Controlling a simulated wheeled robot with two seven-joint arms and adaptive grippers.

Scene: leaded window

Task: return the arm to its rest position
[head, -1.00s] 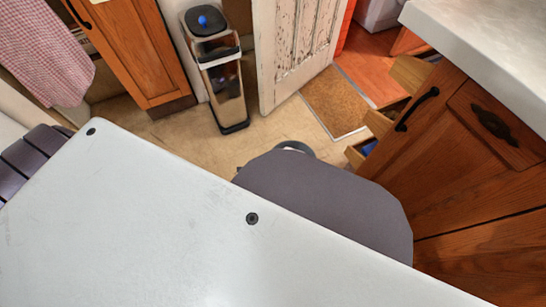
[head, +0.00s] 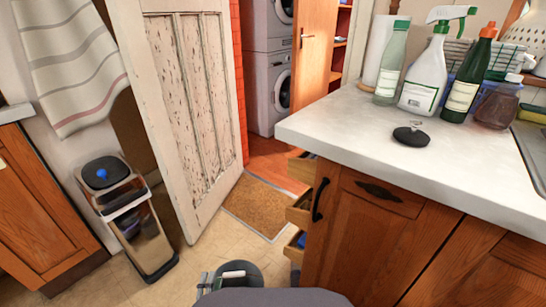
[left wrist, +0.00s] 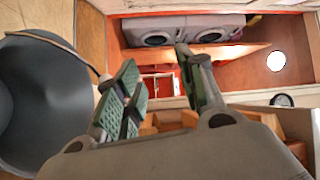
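My left gripper (head: 208,282) shows small and partly at the bottom of the head view, low over the floor beside a dark rounded part of mine. In the left wrist view my left gripper (left wrist: 156,70) has its two green-padded fingers well apart, with nothing between them. It touches nothing that I can make out. Most of the left arm is hidden in the head view. My right gripper is in neither view.
A wooden cabinet (head: 365,225) with partly open drawers (head: 299,212) stands at the right. Its worktop (head: 345,125) holds several bottles. A worn white door (head: 190,115) stands open at centre-left, with a bin (head: 132,225) beside it. Some floor and a doormat (head: 258,204) are clear.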

